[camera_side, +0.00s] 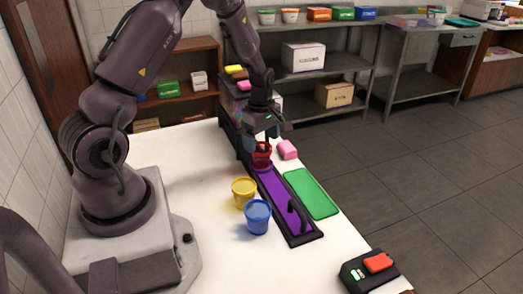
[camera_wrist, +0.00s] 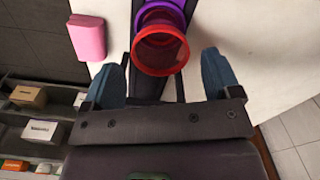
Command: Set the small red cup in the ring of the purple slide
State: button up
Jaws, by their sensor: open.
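The small red cup (camera_side: 262,155) stands upright at the far end of the purple slide (camera_side: 274,190). In the wrist view the red cup (camera_wrist: 160,70) shows its round rim, with the purple ring (camera_wrist: 172,7) behind and around its lower part. The cup appears to sit in the ring, though its base is hidden. My gripper (camera_side: 266,136) is just above the cup in the side view. In the wrist view my gripper (camera_wrist: 167,55) has its fingers spread on either side of the cup, with gaps between them and the cup.
A yellow cup (camera_side: 244,194) and a blue cup (camera_side: 257,218) stand left of the slide's dark track. A pink block (camera_side: 287,149) and a green tray (camera_side: 312,194) lie to its right. A black device with a red top (camera_side: 378,262) is at the table's front right corner.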

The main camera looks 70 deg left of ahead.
jog(key=s+d+r+m+t, duration=0.1)
jog(key=d+r+m, duration=0.25)
jog(key=r, duration=0.45)
jog(key=d+r+m+t, duration=0.1)
jog(key=d+r+m, duration=0.25)
jog(key=r, duration=0.55)
jog(key=s+d+r+m+t, duration=0.3)
jog(key=s+d+r+m, duration=0.6)
jog(key=s+d+m, duration=0.4)
jog(key=shift+s+m+t, duration=0.3)
jog(key=shift+s+m, duration=0.2)
jog(key=shift+m, duration=0.8)
jog(key=shift+r, duration=0.15)
